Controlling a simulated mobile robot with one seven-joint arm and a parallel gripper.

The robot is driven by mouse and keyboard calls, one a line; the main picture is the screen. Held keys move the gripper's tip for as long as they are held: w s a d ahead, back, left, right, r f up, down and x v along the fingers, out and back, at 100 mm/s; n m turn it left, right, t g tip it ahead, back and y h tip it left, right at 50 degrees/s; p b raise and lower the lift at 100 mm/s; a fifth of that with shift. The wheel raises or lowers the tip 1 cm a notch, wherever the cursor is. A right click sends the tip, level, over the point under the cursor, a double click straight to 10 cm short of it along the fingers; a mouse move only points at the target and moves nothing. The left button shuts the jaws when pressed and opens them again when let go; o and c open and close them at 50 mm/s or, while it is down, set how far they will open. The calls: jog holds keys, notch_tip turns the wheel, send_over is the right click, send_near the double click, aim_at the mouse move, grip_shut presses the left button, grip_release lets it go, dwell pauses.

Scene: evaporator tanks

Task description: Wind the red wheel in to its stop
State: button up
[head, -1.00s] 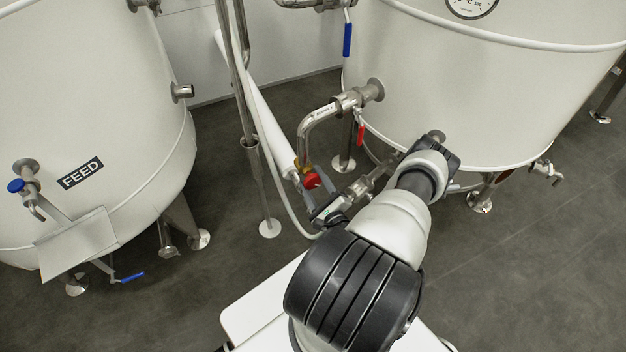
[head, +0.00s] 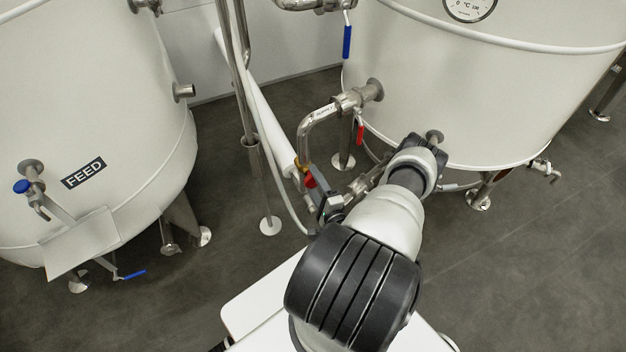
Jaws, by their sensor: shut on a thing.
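The small red wheel (head: 310,181) sits on a brass-coloured valve fitting (head: 301,167) at the lower end of the bent supply pipe (head: 316,122). My gripper (head: 312,185) is at the wheel, with its fingers around it, shut on it. The fingers and gripper body hide part of the wheel. How far the wheel is wound in cannot be seen.
The pipe joins the large white tank (head: 480,90) at right. A red lever (head: 360,133) hangs beside the pipe. Vertical steel pipes (head: 240,80) and a white hose stand left of my gripper.

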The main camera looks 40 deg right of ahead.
dwell(0.4)
jog(key=o, duration=1)
jog(key=shift+o, duration=0.2)
jog(key=shift+s, duration=0.15)
